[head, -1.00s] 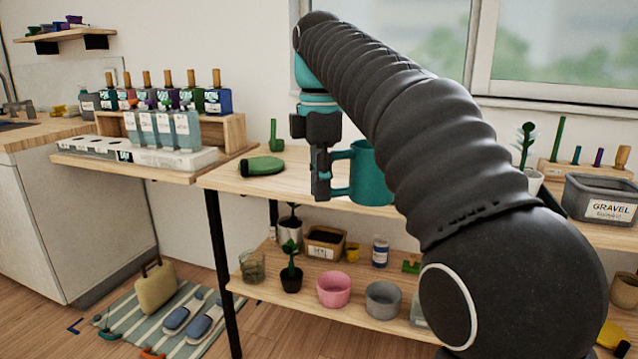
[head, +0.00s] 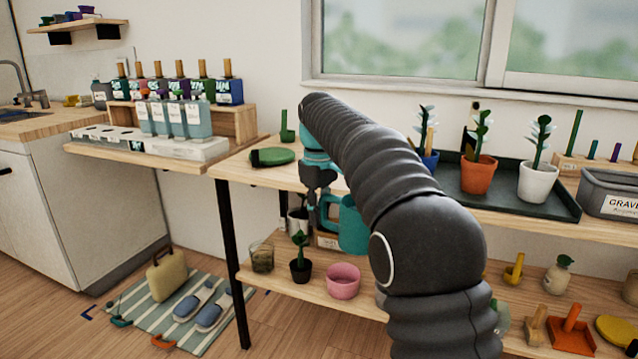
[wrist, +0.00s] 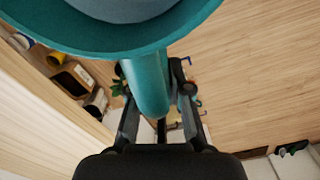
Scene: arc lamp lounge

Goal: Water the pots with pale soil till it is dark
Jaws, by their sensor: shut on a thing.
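My gripper (head: 318,196) is shut on the handle of a teal jug (head: 354,226), which hangs upright in front of the worktop's front edge. In the wrist view, the jug's teal rim (wrist: 120,52) and handle (wrist: 147,85) show between the fingers, with a grey-blue surface inside. Three potted plants stand on a dark tray (head: 508,198) at the right: a blue pot (head: 428,160) partly behind my arm, an orange pot (head: 478,175) and a white pot (head: 537,182). Their soil is too small to judge.
The worktop holds a green flat object (head: 272,157) at left and a grey gravel box (head: 608,194) at right. The lower shelf carries a pink pot (head: 343,281), a dark plant pot (head: 300,270) and tools. A striped mat (head: 190,310) lies on the floor.

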